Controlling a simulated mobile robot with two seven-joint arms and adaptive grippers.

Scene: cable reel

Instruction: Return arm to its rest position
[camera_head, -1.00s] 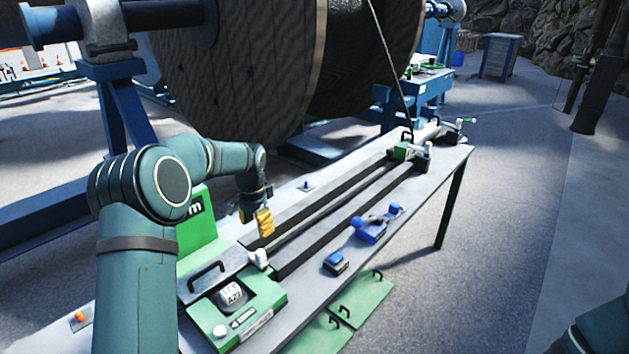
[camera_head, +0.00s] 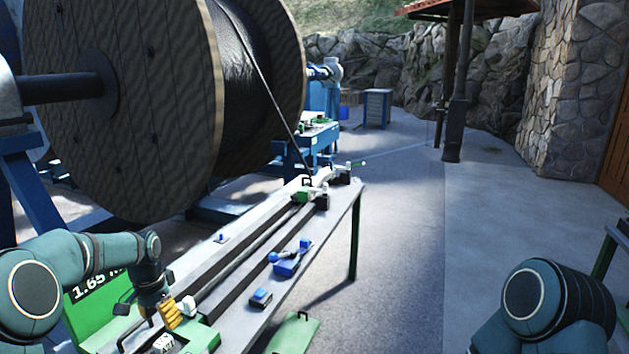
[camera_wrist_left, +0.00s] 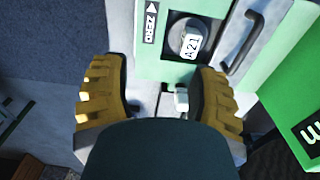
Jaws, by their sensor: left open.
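My left arm comes in from the left in the head view, and its yellow-fingered left gripper (camera_head: 169,313) hangs over the near end of the measuring bench (camera_head: 232,322). In the left wrist view the left gripper (camera_wrist_left: 160,105) shows two yellow fingers spread wide with nothing held between them. Beyond the fingers are the green counter unit (camera_wrist_left: 150,62) with a round dial marked A21 and a small white clamp piece (camera_wrist_left: 182,99). My right arm shows at the lower right of the head view, but its gripper is out of frame.
A large wooden cable reel (camera_head: 120,110) stands behind the bench, with black cable running down to the bench's far end. Blue tools (camera_head: 288,262) and a small blue block (camera_head: 260,297) lie on the bench.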

